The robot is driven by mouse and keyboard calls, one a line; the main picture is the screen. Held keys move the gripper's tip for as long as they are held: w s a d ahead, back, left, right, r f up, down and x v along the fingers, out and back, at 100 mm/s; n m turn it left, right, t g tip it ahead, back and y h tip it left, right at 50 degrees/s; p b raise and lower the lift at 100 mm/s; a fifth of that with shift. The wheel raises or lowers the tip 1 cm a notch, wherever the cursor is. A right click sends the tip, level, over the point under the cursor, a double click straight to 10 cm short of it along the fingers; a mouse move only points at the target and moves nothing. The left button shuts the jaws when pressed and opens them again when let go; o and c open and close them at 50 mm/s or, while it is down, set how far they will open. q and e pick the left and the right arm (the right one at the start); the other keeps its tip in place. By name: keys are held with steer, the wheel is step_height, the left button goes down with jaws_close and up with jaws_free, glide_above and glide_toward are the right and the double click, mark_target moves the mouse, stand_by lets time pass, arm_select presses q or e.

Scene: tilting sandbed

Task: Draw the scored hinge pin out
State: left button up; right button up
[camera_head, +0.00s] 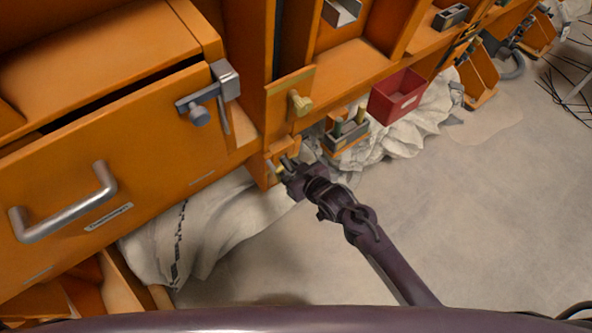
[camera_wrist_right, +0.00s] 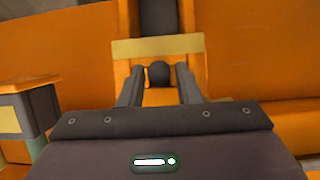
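My right gripper (camera_head: 288,164) is at the low orange bracket at the foot of the orange frame. In the right wrist view the right gripper (camera_wrist_right: 160,70) has its two fingers apart, one on each side of a dark round pin head (camera_wrist_right: 158,73). The head sits in front of an orange block below a yellowish strip (camera_wrist_right: 158,48). I cannot tell whether the fingers touch it. In the head view a brass-coloured pin (camera_head: 273,170) shows beside the fingers, partly hidden. Another brass-coloured knob (camera_head: 300,103) is higher on the frame. Scoring is too small to see. My left gripper is out of view.
An orange drawer front (camera_head: 130,160) with a silver handle (camera_head: 65,205) and a grey latch (camera_head: 208,95) stands to the left. A small caddy (camera_head: 347,132) and a red bin (camera_head: 397,97) hang to the right. Pale bags lie below.

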steer(key=shift+r, duration=0.1)
jaws_close()
steer(key=shift+s, duration=0.1)
steer(key=shift+s+d+f+p, duration=0.25)
steer(key=shift+s+d+p, duration=0.6)
steer(key=shift+s, duration=0.25)
steer(key=shift+d, duration=0.1)
steer(key=shift+s+d+f+p, duration=0.15)
steer(key=shift+s+d+p, duration=0.25)
steer(key=shift+s, duration=0.2)
steer(key=shift+s+d+f+p, duration=0.15)
steer(key=shift+s+d+p, duration=0.1)
steer(key=shift+s+d, duration=0.25)
steer(key=shift+s+a, duration=0.1)
steer(key=shift+s+d+f+p, duration=0.25)
steer(key=shift+s+d+p, duration=0.55)
steer(key=shift+s, duration=0.35)
